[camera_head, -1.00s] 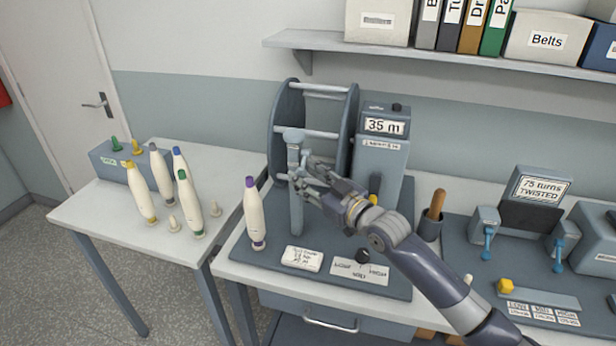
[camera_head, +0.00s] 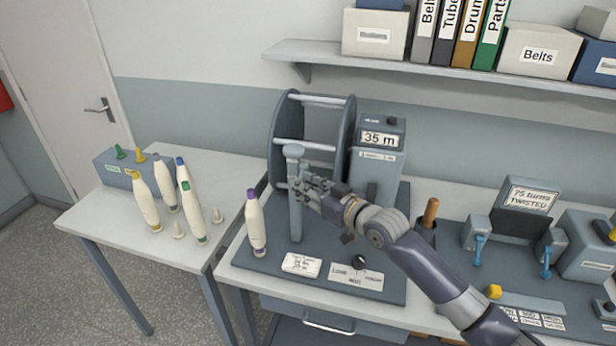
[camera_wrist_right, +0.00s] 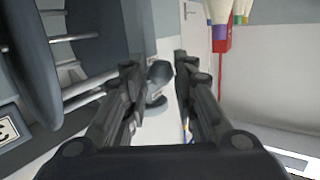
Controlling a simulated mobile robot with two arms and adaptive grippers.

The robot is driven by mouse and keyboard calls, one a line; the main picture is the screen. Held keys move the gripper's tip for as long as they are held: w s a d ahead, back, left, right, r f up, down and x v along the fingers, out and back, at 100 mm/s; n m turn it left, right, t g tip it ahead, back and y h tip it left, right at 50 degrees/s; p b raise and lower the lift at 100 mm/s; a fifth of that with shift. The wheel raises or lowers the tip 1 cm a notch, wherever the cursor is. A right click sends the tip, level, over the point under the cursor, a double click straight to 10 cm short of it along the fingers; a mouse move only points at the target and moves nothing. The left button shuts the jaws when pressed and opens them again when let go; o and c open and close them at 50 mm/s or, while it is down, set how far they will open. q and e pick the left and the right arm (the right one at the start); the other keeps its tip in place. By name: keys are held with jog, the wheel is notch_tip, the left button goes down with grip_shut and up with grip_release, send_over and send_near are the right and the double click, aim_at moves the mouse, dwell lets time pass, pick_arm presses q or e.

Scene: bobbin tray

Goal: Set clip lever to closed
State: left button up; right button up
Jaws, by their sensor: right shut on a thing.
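A grey post (camera_head: 296,220) with a round cap (camera_head: 294,150) stands on the winder's dark base, in front of the reel. My right gripper (camera_head: 304,184) is at the upper part of the post, just below the cap, its fingers shut on a small grey part there, which I take as the clip lever. The fingers hide most of that part, so its exact position cannot be told. In the right wrist view a grey rounded cap (camera_wrist_right: 159,72) shows between the two fingers. My left gripper is not in view.
The reel (camera_head: 283,125) and the counter box (camera_head: 381,135) reading 35 m stand close behind the gripper. A purple-tipped bobbin (camera_head: 256,225) stands left of the post. Several bobbins stand on the left table. A wooden-handled tool (camera_head: 430,212) is right of my arm.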

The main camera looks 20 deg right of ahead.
notch_tip(320, 180, up, 2)
jog(key=shift+s+a+r+m+g+p, duration=0.1)
jog(key=shift+r+m+g+p, duration=0.05)
jog(key=shift+m+g+p, duration=0.45)
jog(key=shift+a+r+m+g+p, duration=0.1)
jog(key=shift+m+g+p, duration=0.4)
jog(key=shift+m, duration=0.1)
jog(key=r+m+g, duration=0.1)
jog(key=m+g, duration=0.1)
jog(key=r+m+g+y, duration=0.1)
jog(key=shift+w+d+r, duration=0.25)
jog(key=shift+w+r, duration=0.05)
jog(key=shift+w, duration=0.05)
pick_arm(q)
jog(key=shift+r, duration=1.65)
pick_arm(e)
jog(key=shift+w+d+r+m+g+y, duration=0.25)
jog(key=shift+r+m+g+y, duration=0.1)
jog(key=shift+m+g, duration=0.25)
jog(key=shift+w+d+r+m+g+y, duration=0.1)
jog(key=shift+w+r+m+g+y, duration=0.15)
jog(key=shift+m+g, duration=0.3)
jog(key=shift+r, duration=0.1)
grip_shut()
jog(key=o, duration=1)
grip_release()
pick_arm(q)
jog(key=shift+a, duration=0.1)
pick_arm(e)
jog(key=shift+w+a, duration=0.15)
